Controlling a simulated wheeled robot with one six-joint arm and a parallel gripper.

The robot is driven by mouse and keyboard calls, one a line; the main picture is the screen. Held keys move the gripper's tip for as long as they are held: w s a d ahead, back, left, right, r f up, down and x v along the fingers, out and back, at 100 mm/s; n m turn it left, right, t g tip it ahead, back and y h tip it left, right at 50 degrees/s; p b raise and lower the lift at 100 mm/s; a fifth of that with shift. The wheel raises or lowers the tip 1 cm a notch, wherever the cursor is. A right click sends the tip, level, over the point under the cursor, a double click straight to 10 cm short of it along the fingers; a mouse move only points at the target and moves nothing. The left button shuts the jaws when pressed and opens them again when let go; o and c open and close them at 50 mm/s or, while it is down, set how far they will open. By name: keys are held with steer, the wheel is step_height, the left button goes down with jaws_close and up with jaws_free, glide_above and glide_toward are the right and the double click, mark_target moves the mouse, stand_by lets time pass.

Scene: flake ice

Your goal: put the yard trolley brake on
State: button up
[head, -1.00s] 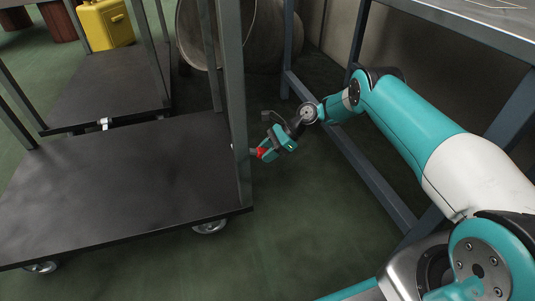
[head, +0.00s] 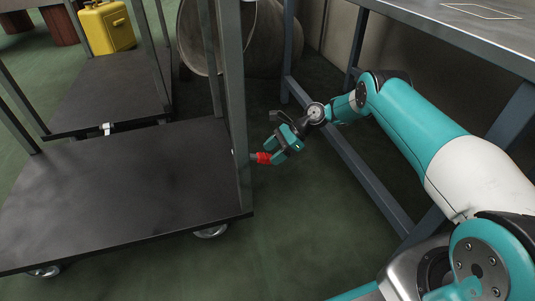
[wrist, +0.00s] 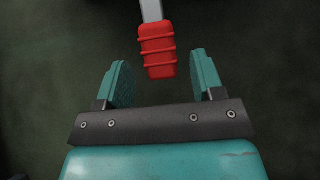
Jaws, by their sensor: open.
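The yard trolley (head: 120,190) has a dark flat deck, grey posts and castors, and stands at the left in the head view. A brake lever with a red ribbed grip (head: 263,158) sticks out from its right side, by the near right post. In the wrist view the red grip (wrist: 157,50) hangs on a pale metal bar, at the mouth of my gripper. My gripper (head: 273,150) is open beside the grip. In the wrist view the fingers of my gripper (wrist: 160,82) stand one on each side of the grip's lower end, apart from it.
A steel table (head: 460,30) with grey legs and a low rail stands at the right, close to my arm. A second trolley deck (head: 105,90) carries a yellow case (head: 106,26). A large round drum (head: 205,35) lies behind. Green floor (head: 300,220) is clear in front.

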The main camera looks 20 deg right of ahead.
steer(key=p+v, duration=0.2)
steer(key=v, duration=0.7)
steer(key=shift+p, duration=0.4)
